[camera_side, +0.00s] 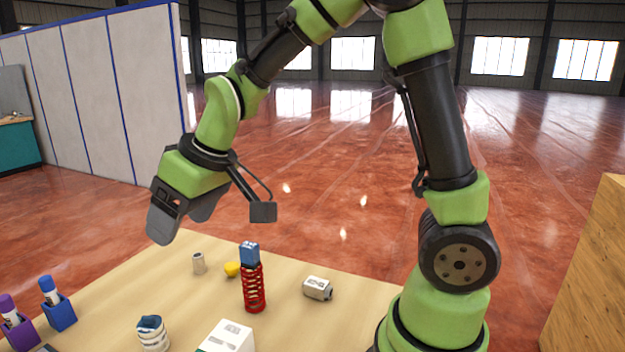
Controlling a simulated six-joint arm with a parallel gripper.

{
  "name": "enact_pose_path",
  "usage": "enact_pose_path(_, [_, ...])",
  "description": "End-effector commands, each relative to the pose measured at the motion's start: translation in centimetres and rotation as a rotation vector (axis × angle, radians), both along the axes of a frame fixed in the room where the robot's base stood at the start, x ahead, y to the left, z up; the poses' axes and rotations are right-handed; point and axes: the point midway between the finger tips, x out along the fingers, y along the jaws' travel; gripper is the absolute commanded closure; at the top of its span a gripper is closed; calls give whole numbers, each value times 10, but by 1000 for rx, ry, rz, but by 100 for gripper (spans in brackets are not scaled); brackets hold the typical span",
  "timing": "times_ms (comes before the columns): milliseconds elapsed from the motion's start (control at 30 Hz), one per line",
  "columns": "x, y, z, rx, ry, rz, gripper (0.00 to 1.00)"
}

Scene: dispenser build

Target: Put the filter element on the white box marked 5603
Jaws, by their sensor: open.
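A white box (231,334) stands at the bottom edge of the picture, partly cut off. Dark marks show on its top, but I cannot read a number. I cannot tell for sure which thing is the filter element. A white ribbed cylinder with a blue top (153,338) stands left of the box, and a small beige cylinder (198,264) stands farther back. My gripper (184,222) is open and appears empty, above the table's back left part. It is apart from the things on the table.
A red spring with a blue block on top (253,287) stands mid-table. A small yellow piece (232,269) is behind it. A silvery-white part (318,288) lies to the right. Blue (60,314) and purple (20,334) holders with markers stand at left. Bare table (120,285) lies between.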

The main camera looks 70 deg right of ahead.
Motion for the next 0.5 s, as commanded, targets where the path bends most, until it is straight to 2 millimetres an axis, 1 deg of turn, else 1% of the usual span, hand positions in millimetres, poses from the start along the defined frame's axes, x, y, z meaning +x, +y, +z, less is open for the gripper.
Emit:
enact_pose_path(33, [-17, -4, 20, 23, -20, -38, 31])
enact_pose_path(100, [-42, -8, 39, 57, -31, -96, 31])
enact_pose_path(167, [-64, -11, 53, 86, -41, -145, 31])
enact_pose_path(200, [-80, -13, 60, 105, -48, -177, 31])
enact_pose_path(300, [-116, -18, 71, 151, -62, -255, 31])
enact_pose_path(400, [-146, -20, 74, 189, -74, -322, 31])
enact_pose_path(500, [-166, -22, 73, 216, -81, -370, 31])
